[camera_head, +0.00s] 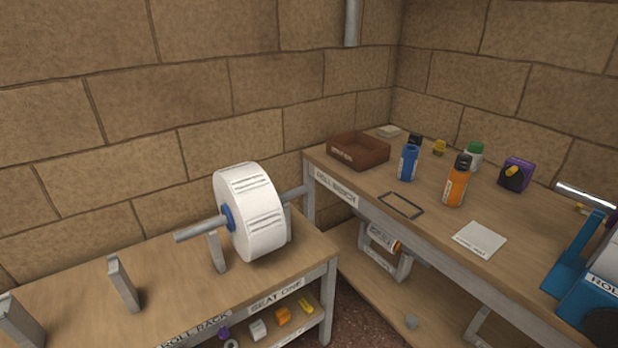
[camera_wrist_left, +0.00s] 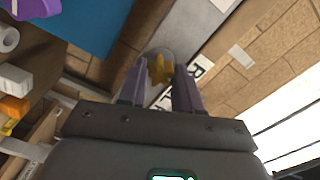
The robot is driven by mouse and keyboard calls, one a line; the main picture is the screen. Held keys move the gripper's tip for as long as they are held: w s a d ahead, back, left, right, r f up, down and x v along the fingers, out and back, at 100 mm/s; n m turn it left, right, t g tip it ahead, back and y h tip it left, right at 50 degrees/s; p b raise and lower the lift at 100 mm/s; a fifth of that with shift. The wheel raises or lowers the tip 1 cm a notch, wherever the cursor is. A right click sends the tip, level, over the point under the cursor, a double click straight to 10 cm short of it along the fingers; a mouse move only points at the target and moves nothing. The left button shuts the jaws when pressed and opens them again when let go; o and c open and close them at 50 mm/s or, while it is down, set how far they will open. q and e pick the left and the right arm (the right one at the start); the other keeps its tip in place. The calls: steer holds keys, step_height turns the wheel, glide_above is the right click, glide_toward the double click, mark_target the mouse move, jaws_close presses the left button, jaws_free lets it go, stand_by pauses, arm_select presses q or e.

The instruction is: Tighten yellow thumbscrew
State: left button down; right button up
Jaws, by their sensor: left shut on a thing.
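The yellow thumbscrew (camera_wrist_left: 157,69) shows in the left wrist view, in front of a grey round part (camera_wrist_left: 160,54). My left gripper (camera_wrist_left: 160,76) has its two fingers on either side of the thumbscrew and is shut on it. How far the thumbscrew is screwed in cannot be seen. Neither gripper shows in the head view.
A white paper roll (camera_head: 262,225) sits on a bar over the left bench. The right bench holds a brown tray (camera_head: 358,153), a blue bottle (camera_head: 408,163), an orange bottle (camera_head: 456,184), a purple-black box (camera_head: 516,174) and a white card (camera_head: 480,239). Small parts lie on a lower shelf.

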arm_select(q)
steer(key=shift+m+p, duration=0.9)
steer(key=shift+p, duration=0.05)
stand_by(0.5)
steer(key=c, duration=0.8)
jaws_free()
steer(key=shift+c, duration=0.2)
steer(key=shift+s+p, duration=0.1)
steer(key=shift+p, duration=0.2)
steer(key=p+v, duration=0.2)
steer(key=v, duration=0.1)
steer(key=shift+s+d, duration=0.3)
